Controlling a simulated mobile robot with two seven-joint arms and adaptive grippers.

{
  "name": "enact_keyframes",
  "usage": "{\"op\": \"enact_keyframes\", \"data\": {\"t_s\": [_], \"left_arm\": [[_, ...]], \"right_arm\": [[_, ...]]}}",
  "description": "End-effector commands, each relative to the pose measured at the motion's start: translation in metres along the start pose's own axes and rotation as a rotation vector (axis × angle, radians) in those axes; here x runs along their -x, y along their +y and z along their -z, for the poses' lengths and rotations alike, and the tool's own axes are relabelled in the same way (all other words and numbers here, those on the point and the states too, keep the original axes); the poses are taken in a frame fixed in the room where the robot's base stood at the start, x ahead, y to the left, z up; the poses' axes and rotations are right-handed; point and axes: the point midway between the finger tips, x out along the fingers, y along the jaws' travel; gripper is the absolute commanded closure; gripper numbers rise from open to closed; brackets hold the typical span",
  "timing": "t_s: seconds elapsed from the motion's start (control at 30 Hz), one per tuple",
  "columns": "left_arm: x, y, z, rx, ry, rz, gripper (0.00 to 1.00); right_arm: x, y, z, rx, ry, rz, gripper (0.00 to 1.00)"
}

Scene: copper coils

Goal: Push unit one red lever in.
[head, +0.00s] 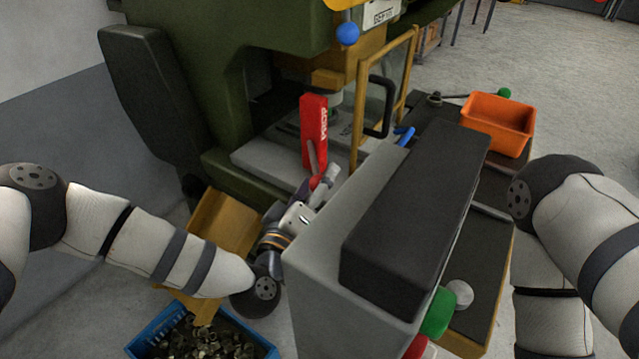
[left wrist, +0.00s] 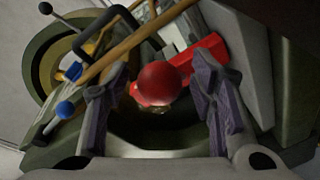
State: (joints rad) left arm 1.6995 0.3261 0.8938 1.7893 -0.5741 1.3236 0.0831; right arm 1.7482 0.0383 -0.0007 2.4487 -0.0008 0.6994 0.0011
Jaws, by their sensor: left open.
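The red lever shows its round red ball knob (head: 315,182) low in front of the green press, and the knob is large in the left wrist view (left wrist: 165,82). Behind the knob is a red upright block with white lettering (head: 314,130), also partly seen in the left wrist view (left wrist: 205,62). My left gripper (head: 322,180) is open at the knob. In the left wrist view its two purple-grey fingers (left wrist: 160,100) stand either side of the knob with gaps. The lever's shaft is mostly hidden behind the knob. My right gripper is not in view.
A grey housing with a black top (head: 415,205) stands close right of my left gripper. A yellow guard frame (head: 358,125) with a black handle (head: 388,105) is behind. A blue bin of metal pieces (head: 140,345) is below; an orange bin (head: 500,122) is at right.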

Motion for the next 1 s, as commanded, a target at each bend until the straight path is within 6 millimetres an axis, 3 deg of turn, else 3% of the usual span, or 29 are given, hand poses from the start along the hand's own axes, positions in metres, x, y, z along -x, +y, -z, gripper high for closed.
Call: {"op": "enact_keyframes", "data": {"t_s": [0.23, 0.47, 0.67, 0.9, 1.0], "left_arm": [[-0.002, 0.001, 0.0, 0.0, -0.001, -0.001, 0.49], [-0.002, 0.001, 0.0, 0.0, -0.001, -0.001, 0.99], [-0.006, 0.0, -0.002, 0.0, -0.001, -0.001, 1.0], [-0.046, 0.002, -0.011, 0.002, -0.003, 0.001, 1.0], [-0.054, 0.004, -0.011, 0.001, -0.002, 0.001, 1.0]], "right_arm": [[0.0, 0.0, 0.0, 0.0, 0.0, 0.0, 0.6], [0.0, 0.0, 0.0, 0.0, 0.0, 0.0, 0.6], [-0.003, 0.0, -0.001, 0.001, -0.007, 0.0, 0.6], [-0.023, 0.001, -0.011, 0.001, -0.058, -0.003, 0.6], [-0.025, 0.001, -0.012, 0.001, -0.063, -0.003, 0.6]]}}
